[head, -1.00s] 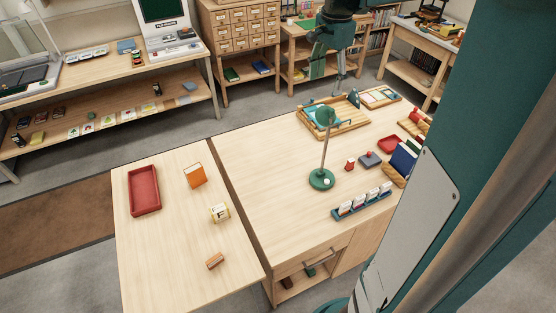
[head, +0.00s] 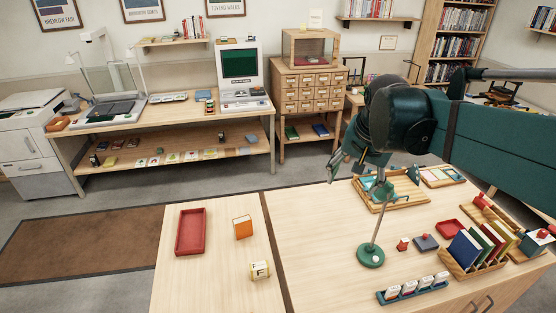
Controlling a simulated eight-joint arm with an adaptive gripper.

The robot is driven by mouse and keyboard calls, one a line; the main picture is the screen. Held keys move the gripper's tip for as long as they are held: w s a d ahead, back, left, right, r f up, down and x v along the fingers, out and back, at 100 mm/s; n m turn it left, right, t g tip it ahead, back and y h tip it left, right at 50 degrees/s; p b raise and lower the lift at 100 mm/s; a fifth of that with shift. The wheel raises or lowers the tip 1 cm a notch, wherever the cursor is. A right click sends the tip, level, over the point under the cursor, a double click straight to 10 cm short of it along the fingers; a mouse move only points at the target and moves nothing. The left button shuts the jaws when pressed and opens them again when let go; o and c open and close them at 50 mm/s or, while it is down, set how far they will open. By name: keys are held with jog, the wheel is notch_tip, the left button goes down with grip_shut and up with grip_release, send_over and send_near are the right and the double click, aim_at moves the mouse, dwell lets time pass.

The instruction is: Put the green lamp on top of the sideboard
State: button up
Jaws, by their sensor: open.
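The green lamp stands upright on the pale wooden table (head: 320,235). My gripper (head: 346,166) is open, pointing down and left, near the top of the stem. I cannot tell whether it touches the lamp. No piece of furniture is clearly marked as the sideboard.
A red tray (head: 191,232), orange box (head: 243,228) and small lettered block (head: 259,271) lie on the left tabletop. A wooden tray (head: 425,198), blue card rack (head: 412,293) and book rack (head: 461,262) surround the lamp's right side. A drawer cabinet (head: 310,92) stands behind.

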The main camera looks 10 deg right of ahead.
jog(key=s+a+f+n+t, duration=0.1)
jog(key=s+a+f+n, duration=0.2)
jog(key=s+a, duration=0.3)
jog(key=s+a+f+n+t, duration=0.2)
jog(key=s+a+f+n, duration=0.1)
jog(key=s+a+n, duration=0.2)
jog(key=shift+s+a+f+y, duration=0.25)
jog(key=shift+s+a+y, duration=0.15)
jog(key=shift+s, duration=0.25)
jog(key=shift+f, duration=0.15)
